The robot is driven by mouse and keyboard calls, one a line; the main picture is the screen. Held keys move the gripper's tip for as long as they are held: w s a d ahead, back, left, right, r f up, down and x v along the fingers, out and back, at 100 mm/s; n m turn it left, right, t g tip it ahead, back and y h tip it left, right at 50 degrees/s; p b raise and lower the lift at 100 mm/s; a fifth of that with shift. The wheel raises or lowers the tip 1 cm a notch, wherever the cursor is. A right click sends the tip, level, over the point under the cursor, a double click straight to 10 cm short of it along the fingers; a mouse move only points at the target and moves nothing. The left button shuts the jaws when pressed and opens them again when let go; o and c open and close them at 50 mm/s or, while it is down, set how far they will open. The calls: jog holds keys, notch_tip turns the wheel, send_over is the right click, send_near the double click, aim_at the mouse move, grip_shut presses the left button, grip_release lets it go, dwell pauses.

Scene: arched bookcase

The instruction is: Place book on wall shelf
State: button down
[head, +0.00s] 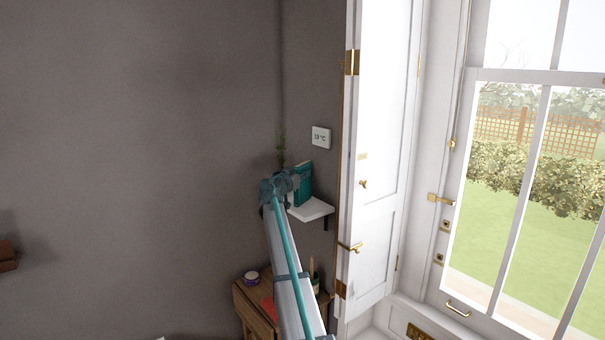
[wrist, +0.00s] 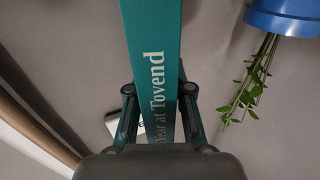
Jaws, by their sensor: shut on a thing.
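A teal book (head: 304,186) stands upright in the head view, at or just above a small white wall shelf (head: 314,210). I cannot tell whether its lower edge touches the shelf. My gripper (head: 286,183) is at the book's left side. In the wrist view, my gripper (wrist: 158,100) is shut on the book (wrist: 150,40), with a finger on each side of its spine. The spine lettering reads "Year at Tovend". My arm hides part of the shelf's left side in the head view.
A blue pot (wrist: 285,20) with a trailing plant (wrist: 245,92) is close to the book. A white shutter (head: 377,150) stands to the right. A wooden table (head: 255,308) is below.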

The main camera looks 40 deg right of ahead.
jog(key=shift+f+b, duration=0.1)
jog(key=shift+b, duration=0.2)
jog(key=c, duration=1.1)
grip_release()
jog(key=shift+o, duration=0.2)
